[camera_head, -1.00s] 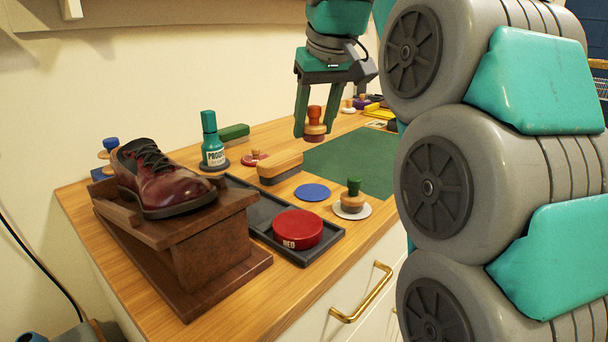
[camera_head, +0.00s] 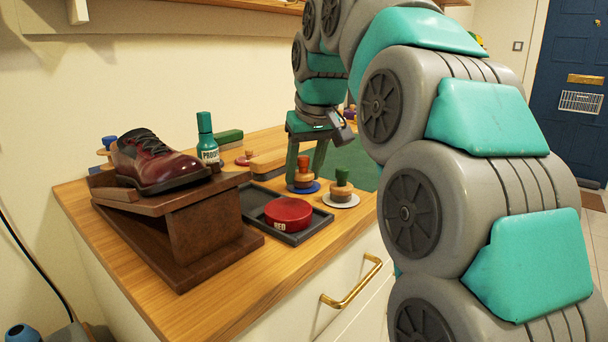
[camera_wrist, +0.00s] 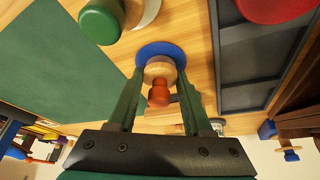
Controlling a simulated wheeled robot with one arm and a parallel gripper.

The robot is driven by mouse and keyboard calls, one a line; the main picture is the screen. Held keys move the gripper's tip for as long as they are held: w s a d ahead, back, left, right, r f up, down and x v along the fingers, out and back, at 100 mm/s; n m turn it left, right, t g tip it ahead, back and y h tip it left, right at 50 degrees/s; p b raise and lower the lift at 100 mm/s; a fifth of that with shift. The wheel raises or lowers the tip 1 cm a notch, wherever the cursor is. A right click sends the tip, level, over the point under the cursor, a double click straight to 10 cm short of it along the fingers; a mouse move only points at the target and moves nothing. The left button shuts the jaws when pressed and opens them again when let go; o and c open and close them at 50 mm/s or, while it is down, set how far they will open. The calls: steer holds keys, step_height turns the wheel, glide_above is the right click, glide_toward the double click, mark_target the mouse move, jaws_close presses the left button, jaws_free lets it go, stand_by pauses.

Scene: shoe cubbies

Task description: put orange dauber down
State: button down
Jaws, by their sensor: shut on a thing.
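The orange dauber (camera_head: 303,164) has an orange-red knob on a round wooden body. It is upright, over the blue disc (camera_head: 314,187) on the wooden counter. My gripper (camera_head: 304,178) points down and is shut on it, one finger on each side. In the wrist view the dauber (camera_wrist: 158,95) is between my fingers (camera_wrist: 160,74), with the blue disc (camera_wrist: 162,48) beneath. I cannot tell whether its base touches the disc; the fingers and body hide the contact.
A green-knobbed dauber (camera_head: 342,184) on a pale disc stands close to the right. A black tray (camera_head: 258,197) with a red tin (camera_head: 288,214) lies left and in front. A shoe (camera_head: 155,162) on a wooden stand, a green bottle (camera_head: 207,140) and a brush (camera_head: 268,162) are nearby.

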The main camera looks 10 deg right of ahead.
steer(key=shift+c, duration=1.6)
jaws_free()
steer(key=shift+s+r, duration=0.1)
steer(key=shift+r, duration=0.4)
steer(key=p+v, duration=0.4)
steer(key=v, duration=0.7)
steer(key=shift+s, duration=0.15)
